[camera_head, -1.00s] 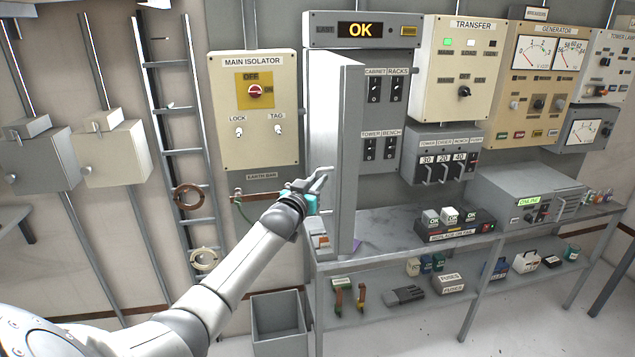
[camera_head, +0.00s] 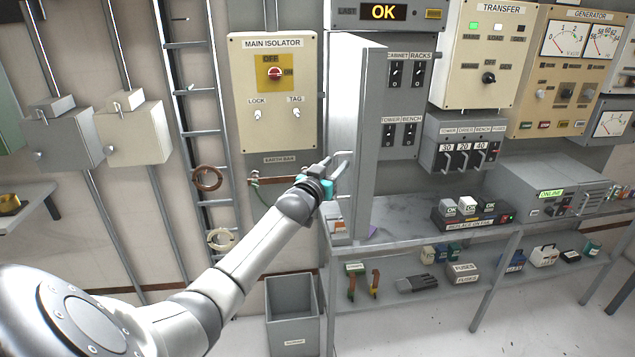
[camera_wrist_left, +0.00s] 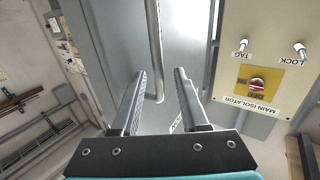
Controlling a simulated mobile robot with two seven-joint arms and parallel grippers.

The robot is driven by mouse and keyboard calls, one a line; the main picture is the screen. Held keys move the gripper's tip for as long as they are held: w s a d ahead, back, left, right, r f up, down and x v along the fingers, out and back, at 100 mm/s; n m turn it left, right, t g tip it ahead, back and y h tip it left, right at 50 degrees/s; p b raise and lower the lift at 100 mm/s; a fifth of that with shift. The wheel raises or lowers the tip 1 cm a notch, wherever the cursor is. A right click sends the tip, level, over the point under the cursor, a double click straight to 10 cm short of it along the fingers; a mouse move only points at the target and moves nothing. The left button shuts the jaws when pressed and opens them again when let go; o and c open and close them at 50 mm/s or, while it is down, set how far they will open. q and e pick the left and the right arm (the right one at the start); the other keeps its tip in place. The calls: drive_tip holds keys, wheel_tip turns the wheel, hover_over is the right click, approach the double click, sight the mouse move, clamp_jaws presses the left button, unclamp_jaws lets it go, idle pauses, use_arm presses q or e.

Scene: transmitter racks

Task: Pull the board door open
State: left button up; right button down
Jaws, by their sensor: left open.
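The grey board door (camera_head: 372,130) stands swung out from the board (camera_head: 405,125), so the switches inside show to its right. Its bar handle (camera_head: 342,160) is on the face turned left. In the left wrist view the handle (camera_wrist_left: 155,50) runs down and bends in at its lower end. My left gripper (camera_head: 325,170) is at the handle's left in the head view. In the wrist view its two fingers (camera_wrist_left: 160,100) are apart, with the handle's lower end seen between them. Contact cannot be told. My right gripper is not in view.
The main isolator panel (camera_head: 275,95) is on the wall left of the door. A bench (camera_head: 410,215) with a shelf below stands under the board. A grey bin (camera_head: 292,315) is on the floor below my arm. A ladder (camera_head: 200,130) stands at the left.

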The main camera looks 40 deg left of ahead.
use_arm(q)
drive_tip(key=v, duration=1.4)
drive_tip(key=shift+s+r, duration=0.15)
drive_tip(key=shift+s, duration=0.05)
